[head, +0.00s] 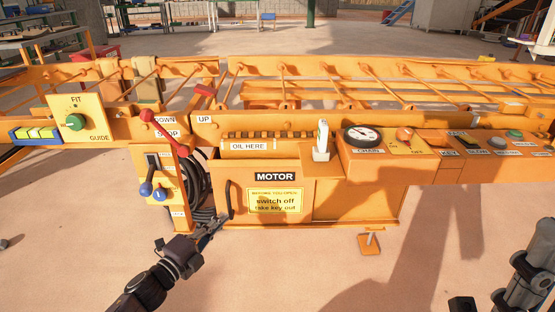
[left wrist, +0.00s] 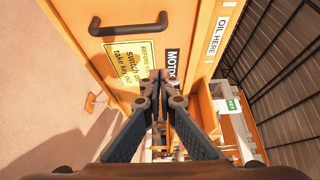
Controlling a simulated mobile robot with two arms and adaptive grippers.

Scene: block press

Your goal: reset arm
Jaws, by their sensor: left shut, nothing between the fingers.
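My left gripper (head: 218,222) is in front of the orange motor box, near the lower left of its panel. In the left wrist view its fingers (left wrist: 158,77) are together with nothing between them. The orange motor panel (head: 288,212) carries a MOTOR label and a yellow warning sign. Its dark handle (head: 229,200) is close to the gripper in the head view. In the left wrist view the handle (left wrist: 128,26) is apart from the fingertips, up and left. My right arm (head: 530,275) shows at the lower right; its gripper is not in view.
Black coiled hose (head: 197,185) hangs left of the motor panel. The floor in front (head: 300,275) is clear.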

